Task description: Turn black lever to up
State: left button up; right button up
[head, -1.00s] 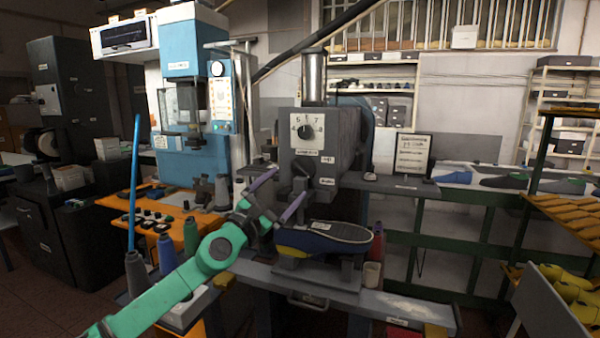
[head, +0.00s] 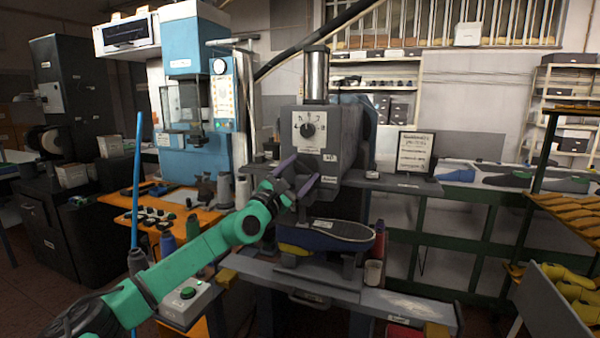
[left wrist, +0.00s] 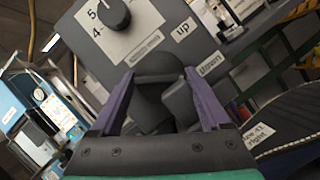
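A grey press head (head: 325,150) carries a white plate with a black round knob (head: 307,130) and numbers. A label reading "up" (head: 329,158) is on its front, and it also shows in the left wrist view (left wrist: 183,30). My left gripper (head: 296,175) is in front of the press head, just below the plate. In the left wrist view its two purple fingers (left wrist: 158,74) are apart, with a dark lever-like part (left wrist: 152,100) between them. I cannot tell whether they touch it. In the head view the gripper hides most of this part. My right gripper is not in view.
A dark blue shoe form (head: 325,236) sits on the stand below the press head. A grey bench (head: 400,308) runs along the front. An orange table (head: 120,200) with small parts and a blue machine (head: 196,100) stand to the left. A framed sign (head: 412,153) stands at right.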

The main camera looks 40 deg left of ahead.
pick_arm(q)
jog(key=c, duration=0.5)
